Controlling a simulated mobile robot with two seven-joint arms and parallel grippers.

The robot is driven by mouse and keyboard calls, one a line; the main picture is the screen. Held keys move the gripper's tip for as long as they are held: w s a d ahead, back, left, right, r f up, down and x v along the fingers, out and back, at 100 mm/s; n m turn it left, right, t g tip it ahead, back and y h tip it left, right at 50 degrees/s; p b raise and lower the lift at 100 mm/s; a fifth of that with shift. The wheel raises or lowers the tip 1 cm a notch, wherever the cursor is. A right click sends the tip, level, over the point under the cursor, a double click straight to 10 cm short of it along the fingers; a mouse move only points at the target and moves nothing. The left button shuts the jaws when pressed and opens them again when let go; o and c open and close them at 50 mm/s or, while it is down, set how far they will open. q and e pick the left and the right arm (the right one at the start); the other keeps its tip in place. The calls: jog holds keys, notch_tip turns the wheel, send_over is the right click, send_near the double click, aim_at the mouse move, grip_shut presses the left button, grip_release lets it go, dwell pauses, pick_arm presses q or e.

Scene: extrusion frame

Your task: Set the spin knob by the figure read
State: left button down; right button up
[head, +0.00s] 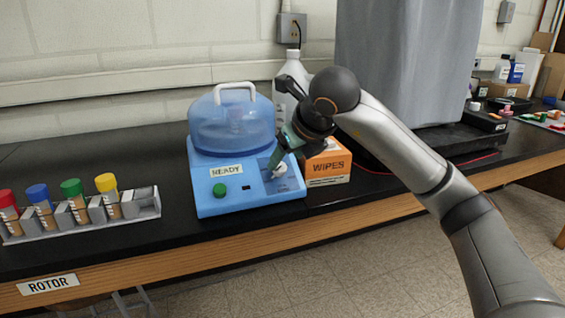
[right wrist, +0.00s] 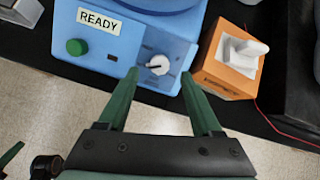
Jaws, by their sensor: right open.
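A blue centrifuge (head: 240,195) with a clear blue domed lid (head: 232,125) and white handle stands on the black bench. Its front carries a READY label (head: 226,171), a green button (head: 219,190) and a white spin knob (head: 279,171) at the right. In the right wrist view the knob (right wrist: 158,65) shows a dark pointer line. My right gripper (head: 277,172) is at the knob in the head view. In the right wrist view its green fingers (right wrist: 161,75) are apart, one on each side of the knob, with gaps between. My left gripper is not seen in the head view.
An orange WIPES box (head: 328,167) stands close to the right of the centrifuge; it also shows in the right wrist view (right wrist: 226,75). A rack (head: 85,222) with several coloured-cap tubes stands at left. A white bottle (head: 292,72) is behind. A ROTOR label (head: 48,285) marks the bench edge.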

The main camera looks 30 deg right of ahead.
jog(key=v, duration=0.7)
jog(key=shift+s+r+p, duration=0.2)
jog(key=shift+p, duration=0.15)
